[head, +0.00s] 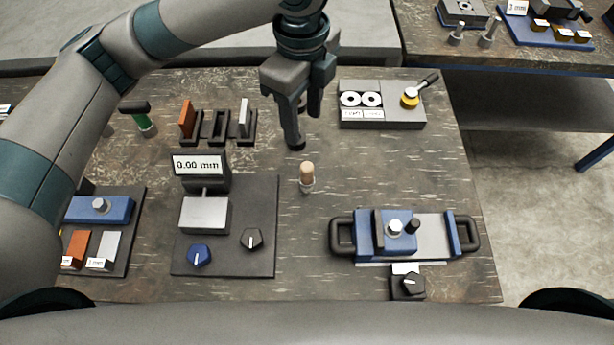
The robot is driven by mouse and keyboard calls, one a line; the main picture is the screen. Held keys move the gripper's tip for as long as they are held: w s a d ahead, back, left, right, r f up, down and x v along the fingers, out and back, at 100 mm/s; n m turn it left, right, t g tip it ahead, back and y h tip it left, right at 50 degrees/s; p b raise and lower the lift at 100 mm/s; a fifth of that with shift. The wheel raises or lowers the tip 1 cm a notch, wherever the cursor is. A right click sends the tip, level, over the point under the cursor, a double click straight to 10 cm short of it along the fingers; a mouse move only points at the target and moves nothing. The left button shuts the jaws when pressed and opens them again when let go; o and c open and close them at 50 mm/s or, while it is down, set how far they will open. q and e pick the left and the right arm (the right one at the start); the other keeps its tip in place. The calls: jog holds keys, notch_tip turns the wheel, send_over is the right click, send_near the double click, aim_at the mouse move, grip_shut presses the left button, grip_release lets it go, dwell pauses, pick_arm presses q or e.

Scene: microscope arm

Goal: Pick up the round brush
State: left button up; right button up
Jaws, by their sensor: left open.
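A small upright piece with a rounded tan top and a pale base (307,176) stands on the worktable right of the display stand; it looks like the round brush, though its bristles are too small to make out. My left gripper (306,130) points down over the table just behind it, open, with nothing seen between its fingers. The gripper is apart from the piece. My right gripper is not in view.
A dark plate with a 0.00 mm display (199,166) and knobs is left. A blue clamp device (385,232) with black handles is front right. A grey tray with white rings (381,115) is behind right. Slotted holders (220,126) and a green-handled tool (146,124) stand back left.

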pick_arm(q)
jog(key=p, duration=0.1)
send_over(306, 166)
notch_tip(306, 166, down, 5)
jog(key=f, duration=0.4)
jog(key=f+p, duration=0.1)
jog(key=f, duration=0.1)
jog(key=shift+a+f, duration=0.25)
jog(key=shift+f, duration=0.4)
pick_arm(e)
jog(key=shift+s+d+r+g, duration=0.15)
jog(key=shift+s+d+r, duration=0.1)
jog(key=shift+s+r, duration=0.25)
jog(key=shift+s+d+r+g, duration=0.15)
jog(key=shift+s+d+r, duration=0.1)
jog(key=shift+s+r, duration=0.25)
pick_arm(q)
jog(key=shift+d+f+p, duration=0.15)
jog(key=shift+f+p, duration=0.4)
jog(key=shift+f, duration=0.1)
jog(key=shift+d+f+p, duration=0.1)
jog(key=shift+f+p, duration=0.4)
jog(key=shift+f, duration=1.45)
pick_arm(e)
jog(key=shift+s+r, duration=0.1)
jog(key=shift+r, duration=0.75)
pick_arm(q)
jog(key=shift+c, duration=0.4)
